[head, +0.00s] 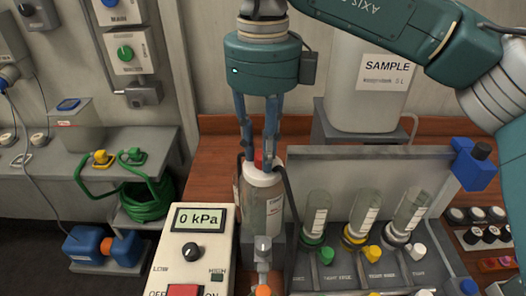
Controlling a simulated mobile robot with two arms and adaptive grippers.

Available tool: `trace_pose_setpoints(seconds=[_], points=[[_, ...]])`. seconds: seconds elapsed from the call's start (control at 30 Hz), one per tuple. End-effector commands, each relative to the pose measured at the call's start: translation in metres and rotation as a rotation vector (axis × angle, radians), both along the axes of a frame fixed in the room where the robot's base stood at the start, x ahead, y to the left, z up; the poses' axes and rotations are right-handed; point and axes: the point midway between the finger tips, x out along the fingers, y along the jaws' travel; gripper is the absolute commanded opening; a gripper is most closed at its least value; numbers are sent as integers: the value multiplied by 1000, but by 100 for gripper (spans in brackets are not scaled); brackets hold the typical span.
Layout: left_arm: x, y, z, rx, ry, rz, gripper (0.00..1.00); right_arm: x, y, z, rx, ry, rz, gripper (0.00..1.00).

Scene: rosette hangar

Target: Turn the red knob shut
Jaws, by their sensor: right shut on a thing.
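The red knob (260,160) sits on the white cap of a bottle (262,205) with a pale label, just left of the middle of the head view. My right gripper (257,155) points straight down over the bottle. Its two blue-grey fingers are closed around the red knob and partly hide it, so how far it is turned cannot be told. My left gripper is not in view.
A pressure box (190,250) reading 0 kPa stands left of the bottle. On the right, a grey rack (350,277) holds several vials with coloured valves. A SAMPLE container (365,100) stands behind. Green tubing (147,200) lies at the left.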

Motion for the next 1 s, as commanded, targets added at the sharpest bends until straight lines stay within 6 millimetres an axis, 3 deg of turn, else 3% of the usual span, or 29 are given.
trace_pose_setpoints(seconds=[0.63, 0.67, 0.73, 1.0], points=[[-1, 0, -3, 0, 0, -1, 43, 1, 0, 3, 4, -6, -52, 0], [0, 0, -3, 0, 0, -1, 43, 1, 0, 3, 4, -6, -52, 30], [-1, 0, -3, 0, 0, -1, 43, 1, 0, 2, 3, -6, -51, 43], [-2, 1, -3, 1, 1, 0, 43, 0, 0, 1, 1, -3, -49, 43]])
